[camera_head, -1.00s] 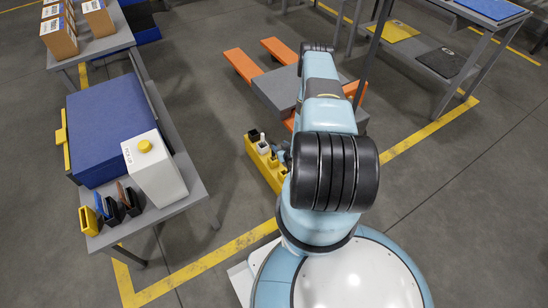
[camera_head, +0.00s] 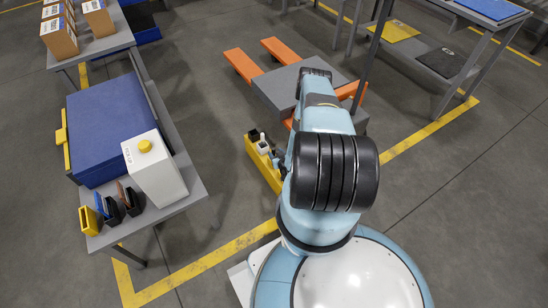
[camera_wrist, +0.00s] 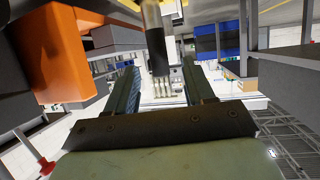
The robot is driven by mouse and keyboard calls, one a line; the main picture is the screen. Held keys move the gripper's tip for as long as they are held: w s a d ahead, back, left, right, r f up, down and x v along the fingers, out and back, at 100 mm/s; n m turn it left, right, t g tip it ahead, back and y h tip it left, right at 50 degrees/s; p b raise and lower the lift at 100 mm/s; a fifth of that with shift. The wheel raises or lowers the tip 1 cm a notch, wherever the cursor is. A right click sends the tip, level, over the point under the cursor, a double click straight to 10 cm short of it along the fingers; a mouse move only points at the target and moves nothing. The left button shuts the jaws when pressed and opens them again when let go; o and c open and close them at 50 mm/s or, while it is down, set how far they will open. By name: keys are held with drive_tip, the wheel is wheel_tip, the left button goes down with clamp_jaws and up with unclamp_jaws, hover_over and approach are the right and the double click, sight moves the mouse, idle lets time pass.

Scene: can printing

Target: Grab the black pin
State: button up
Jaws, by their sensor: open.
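A yellow holder (camera_head: 266,175) stands beside my arm in the head view, with small upright pins on it. A black pin (camera_head: 254,135) is at its far end, and a white-topped one (camera_head: 263,147) is just nearer. My gripper (camera_head: 277,157) is at the holder's right side, mostly hidden by my arm. In the wrist view my gripper (camera_wrist: 160,72) is open, with its two dark fingers apart. A dark cylinder (camera_wrist: 158,55) with a pale grey upper part shows between the fingers at the top. I cannot tell whether it touches them.
A shelf with yellow and black pads is at the upper right. Open floor lies at the right.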

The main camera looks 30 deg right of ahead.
drive_tip(key=shift+x, duration=2.75)
drive_tip(key=shift+c, duration=0.3)
clamp_jaws()
